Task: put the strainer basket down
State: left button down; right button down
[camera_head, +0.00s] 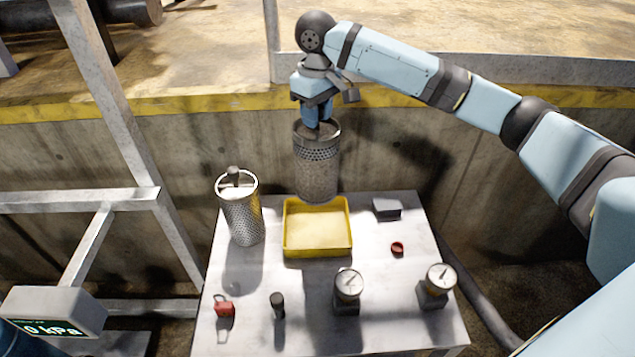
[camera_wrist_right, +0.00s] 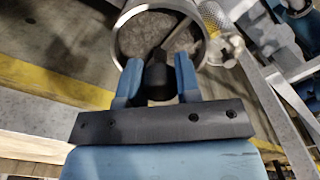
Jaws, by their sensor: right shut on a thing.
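The strainer basket (camera_head: 317,168) is a dark, dirty perforated metal cylinder that hangs upright from my right gripper (camera_head: 318,124). My right gripper is shut on its top handle. In the right wrist view the gripper (camera_wrist_right: 158,80) holds the dark handle, and the round rim of the basket (camera_wrist_right: 128,17) shows beyond it with grey matter inside. The basket hangs over the back edge of the yellow tray (camera_head: 318,255); I cannot tell if it touches it. A second, clean shiny basket (camera_head: 242,215) with a dark knob stands on the table left of the tray. My left gripper is not in view.
The grey table (camera_head: 385,335) also bears a grey block (camera_head: 386,208), a red ring (camera_head: 397,248), a red tag or lock (camera_head: 224,307), a small black-topped piece (camera_head: 278,304) and two gauges (camera_head: 347,288) (camera_head: 439,280). A metal frame with a kPa display (camera_head: 52,312) stands left. A concrete wall is behind.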

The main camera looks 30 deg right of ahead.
aim_at(317, 168)
notch_tip(317, 168, down, 15)
jog(key=shift+f+p, duration=0.2)
jog(key=shift+p, duration=0.65)
jog(key=c, duration=0.8)
grip_release()
jog(key=shift+f, duration=0.15)
notch_tip(317, 168, up, 12)
jog(key=shift+r+b, duration=0.15)
jog(key=shift+b, duration=0.85)
